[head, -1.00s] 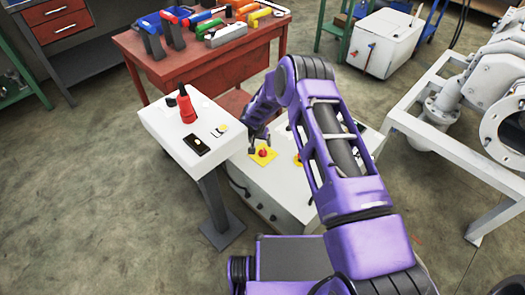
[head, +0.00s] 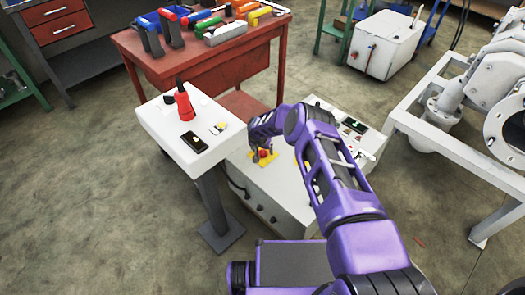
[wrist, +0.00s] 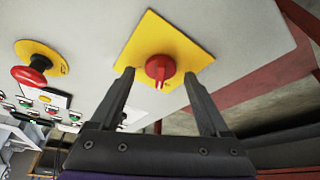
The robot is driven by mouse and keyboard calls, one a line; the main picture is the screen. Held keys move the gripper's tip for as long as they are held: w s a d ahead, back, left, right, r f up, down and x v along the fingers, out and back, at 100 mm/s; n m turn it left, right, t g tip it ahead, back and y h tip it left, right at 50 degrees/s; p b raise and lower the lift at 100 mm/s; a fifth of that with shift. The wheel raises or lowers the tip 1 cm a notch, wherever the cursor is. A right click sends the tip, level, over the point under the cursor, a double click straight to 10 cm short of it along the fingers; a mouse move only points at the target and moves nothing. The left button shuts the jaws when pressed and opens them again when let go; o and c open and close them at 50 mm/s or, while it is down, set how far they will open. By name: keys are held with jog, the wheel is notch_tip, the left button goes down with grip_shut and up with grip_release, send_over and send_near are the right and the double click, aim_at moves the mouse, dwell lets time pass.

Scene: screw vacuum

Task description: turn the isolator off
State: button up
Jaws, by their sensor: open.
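The isolator is a red rotary knob (wrist: 160,68) on a square yellow plate (wrist: 186,48), set on the light grey panel of a control cabinet. In the wrist view the knob's pointer ridge points down toward my gripper. My gripper (wrist: 160,84) is open, with one dark fingertip on each side of the knob; I cannot tell whether either touches it. In the head view my gripper (head: 262,160) is over the yellow plate (head: 270,155) at the cabinet's left part, and it partly hides the knob.
A red mushroom button (wrist: 32,73) on a yellow disc and several small buttons (wrist: 45,112) share the panel. A white pedestal (head: 165,115) with a red bottle (head: 184,105) stands left of the cabinet (head: 265,195). A red workbench (head: 215,65) with tools stands behind.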

jog(key=shift+c, duration=0.2)
grip_shut()
jog(key=shift+n+y, duration=0.6)
jog(key=shift+n, duration=0.9)
jog(key=shift+o, duration=0.2)
grip_release()
jog(key=p+v, duration=0.3)
jog(key=v, duration=1.4)
jog(key=shift+s+r, duration=0.15)
jog(key=shift+s, duration=0.05)
jog(key=shift+d, duration=0.1)
